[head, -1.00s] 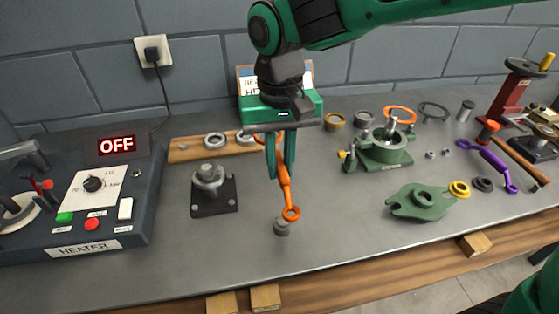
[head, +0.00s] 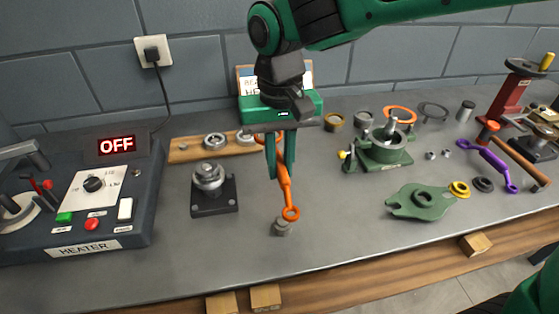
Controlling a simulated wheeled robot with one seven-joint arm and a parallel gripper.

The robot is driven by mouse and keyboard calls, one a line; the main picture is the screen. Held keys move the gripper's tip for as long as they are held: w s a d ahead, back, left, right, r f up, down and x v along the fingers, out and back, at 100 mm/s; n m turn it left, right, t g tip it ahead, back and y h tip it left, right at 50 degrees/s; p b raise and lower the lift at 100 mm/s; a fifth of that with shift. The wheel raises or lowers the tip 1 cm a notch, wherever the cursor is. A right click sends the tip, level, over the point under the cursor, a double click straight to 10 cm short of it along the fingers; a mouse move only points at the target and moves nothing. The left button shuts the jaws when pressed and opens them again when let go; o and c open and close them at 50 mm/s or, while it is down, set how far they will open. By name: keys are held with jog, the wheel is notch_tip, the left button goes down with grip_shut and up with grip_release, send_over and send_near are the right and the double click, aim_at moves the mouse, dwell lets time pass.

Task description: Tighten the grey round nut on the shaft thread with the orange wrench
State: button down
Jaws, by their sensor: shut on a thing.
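My gripper (head: 282,172) points down over the middle of the bench, shut on the orange wrench (head: 286,196). The wrench hangs tilted, its small ring end low and to the right, its upper end partly hidden by the fingers. The ring end appears just above or beside a small grey stepped piece (head: 282,227) on the bench; I cannot tell whether they touch. A black square stand (head: 215,203) to the left carries a grey round part (head: 208,177). A bright shaft (head: 391,126) stands up in the green casing half (head: 382,152). I cannot tell which grey part is the round nut.
The heater box (head: 85,210), reading OFF, stands at the left. A wooden rack (head: 185,152) with rings lies behind. A green cover (head: 420,202), a purple wrench (head: 490,160), a hammer (head: 520,155) and a red press (head: 510,95) occupy the right. The front middle is mostly clear.

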dwell(0.3)
jog(key=s+a+r+m, duration=0.2)
jog(key=s+a+r, duration=0.1)
jog(key=s+a, duration=1)
jog(key=w+d+f+n, duration=0.2)
jog(key=w+d+n, duration=0.4)
jog(key=n, duration=0.2)
jog(key=shift+d+f, duration=0.15)
jog(key=shift+d, duration=0.25)
jog(key=shift+s+f, duration=0.1)
jog(key=shift+f, duration=1.05)
dwell(1.2)
jog(key=shift+s+a+m, duration=0.65)
jog(key=shift+a+m, duration=0.2)
jog(key=shift+m, duration=0.05)
jog(key=shift+s+a+m, duration=0.6)
jog(key=shift+a+m, duration=0.25)
jog(key=shift+m, duration=0.05)
dwell(0.5)
jog(key=shift+w+d, duration=0.15)
jog(key=shift+d, duration=0.05)
